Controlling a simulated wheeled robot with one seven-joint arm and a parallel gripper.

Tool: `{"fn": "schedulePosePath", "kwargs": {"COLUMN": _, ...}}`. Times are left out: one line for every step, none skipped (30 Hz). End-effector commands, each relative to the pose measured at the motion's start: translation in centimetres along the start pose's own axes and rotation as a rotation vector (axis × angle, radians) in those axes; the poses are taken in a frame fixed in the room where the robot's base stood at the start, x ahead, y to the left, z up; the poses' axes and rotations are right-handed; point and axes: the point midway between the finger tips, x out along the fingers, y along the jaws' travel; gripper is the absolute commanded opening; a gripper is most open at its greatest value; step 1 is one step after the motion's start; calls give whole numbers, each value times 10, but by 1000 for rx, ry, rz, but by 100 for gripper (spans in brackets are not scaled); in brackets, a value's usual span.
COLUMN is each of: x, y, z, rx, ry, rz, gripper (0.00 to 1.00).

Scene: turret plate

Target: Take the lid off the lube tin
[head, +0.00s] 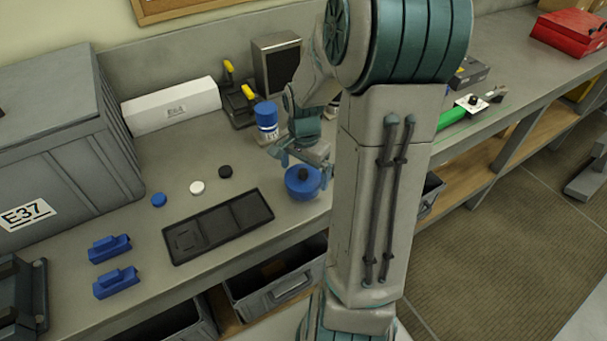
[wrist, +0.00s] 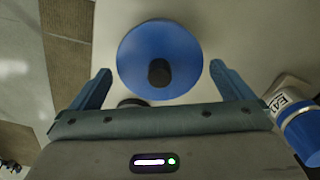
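The lube tin appears to be the round blue tin (head: 302,183) near the front edge of the bench, with a blue lid and a black knob. In the wrist view, the round blue lid (wrist: 137,62) and its black knob (wrist: 159,72) lie between and beyond the finger ends. My gripper (head: 308,158) is just above and behind the tin in the head view. In the wrist view, my gripper (wrist: 159,80) is open, with its fingers wide apart and nothing held. The tin's right edge is close to my arm in the head view.
A white jar with a blue cap (head: 266,118) stands close behind my gripper; it shows at right in the wrist view (wrist: 300,125). A dark tray (head: 217,226) lies in front, near the bench edge.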

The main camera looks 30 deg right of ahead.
Motion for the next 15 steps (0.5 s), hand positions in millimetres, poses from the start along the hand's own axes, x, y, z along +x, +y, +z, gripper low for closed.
{"fn": "schedulePosePath", "kwargs": {"x": 0, "y": 0, "z": 0, "rx": 0, "ry": 0, "rz": 0, "gripper": 89}}
{"fn": "schedulePosePath", "kwargs": {"x": 0, "y": 0, "z": 0, "rx": 0, "ry": 0, "rz": 0, "gripper": 81}}
{"fn": "schedulePosePath", "kwargs": {"x": 0, "y": 0, "z": 0, "rx": 0, "ry": 0, "rz": 0, "gripper": 69}}
{"fn": "schedulePosePath", "kwargs": {"x": 0, "y": 0, "z": 0, "rx": 0, "ry": 0, "rz": 0, "gripper": 64}}
{"fn": "schedulePosePath", "kwargs": {"x": 0, "y": 0, "z": 0, "rx": 0, "ry": 0, "rz": 0, "gripper": 64}}
{"fn": "schedulePosePath", "kwargs": {"x": 0, "y": 0, "z": 0, "rx": 0, "ry": 0, "rz": 0, "gripper": 64}}
{"fn": "schedulePosePath", "kwargs": {"x": 0, "y": 0, "z": 0, "rx": 0, "ry": 0, "rz": 0, "gripper": 64}}
{"fn": "schedulePosePath", "kwargs": {"x": 0, "y": 0, "z": 0, "rx": 0, "ry": 0, "rz": 0, "gripper": 64}}
{"fn": "schedulePosePath", "kwargs": {"x": 0, "y": 0, "z": 0, "rx": 0, "ry": 0, "rz": 0, "gripper": 64}}
{"fn": "schedulePosePath", "kwargs": {"x": 0, "y": 0, "z": 0, "rx": 0, "ry": 0, "rz": 0, "gripper": 64}}
{"fn": "schedulePosePath", "kwargs": {"x": 0, "y": 0, "z": 0, "rx": 0, "ry": 0, "rz": 0, "gripper": 64}}
{"fn": "schedulePosePath", "kwargs": {"x": 0, "y": 0, "z": 0, "rx": 0, "ry": 0, "rz": 0, "gripper": 64}}
{"fn": "schedulePosePath", "kwargs": {"x": 0, "y": 0, "z": 0, "rx": 0, "ry": 0, "rz": 0, "gripper": 64}}
{"fn": "schedulePosePath", "kwargs": {"x": -1, "y": 0, "z": 0, "rx": 0, "ry": 0, "rz": 0, "gripper": 64}}
{"fn": "schedulePosePath", "kwargs": {"x": -1, "y": 0, "z": 0, "rx": 0, "ry": 1, "rz": -1, "gripper": 64}}
